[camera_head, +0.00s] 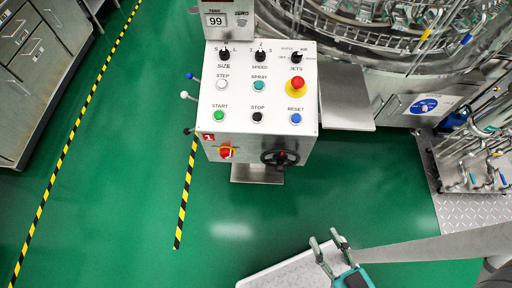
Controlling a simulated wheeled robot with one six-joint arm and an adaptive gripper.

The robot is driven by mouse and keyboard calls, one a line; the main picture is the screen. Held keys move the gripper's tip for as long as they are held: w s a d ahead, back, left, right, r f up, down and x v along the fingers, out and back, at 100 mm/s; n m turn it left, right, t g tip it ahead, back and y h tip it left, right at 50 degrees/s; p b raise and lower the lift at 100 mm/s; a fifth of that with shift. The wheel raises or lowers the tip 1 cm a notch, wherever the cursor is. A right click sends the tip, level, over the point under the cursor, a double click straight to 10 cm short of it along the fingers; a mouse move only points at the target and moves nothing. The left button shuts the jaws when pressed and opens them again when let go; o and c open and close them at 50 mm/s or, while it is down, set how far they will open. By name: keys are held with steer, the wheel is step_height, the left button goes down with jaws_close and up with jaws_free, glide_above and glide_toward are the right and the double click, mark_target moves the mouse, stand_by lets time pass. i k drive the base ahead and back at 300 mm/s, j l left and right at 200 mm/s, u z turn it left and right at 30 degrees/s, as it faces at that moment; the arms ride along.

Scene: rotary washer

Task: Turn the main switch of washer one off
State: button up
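The control box of washer one (259,100) stands upright on a post, with a red "1" label on its front edge. The knob's exact angle is too small to tell. My gripper (325,237) is at the bottom of the view, below and to the right of the switch and well apart from it. Its two fingers are spread, with nothing between them.
A black handwheel (280,158) sits right of the switch. Coloured buttons, a red emergency stop (298,84) and knobs cover the panel top. Small levers (184,95) stick out on its left. The rotary washer (385,40) is behind. The green floor (110,210) is clear at left.

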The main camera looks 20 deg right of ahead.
mark_target(225, 153)
steer(key=i+j+u, duration=0.1)
steer(key=j+u, duration=0.15)
steer(key=i+j+u, duration=0.15)
steer(key=j+u, duration=0.15)
steer(key=j, duration=0.15)
steer(key=i+j+u, duration=0.25)
steer(key=k+j, duration=0.05)
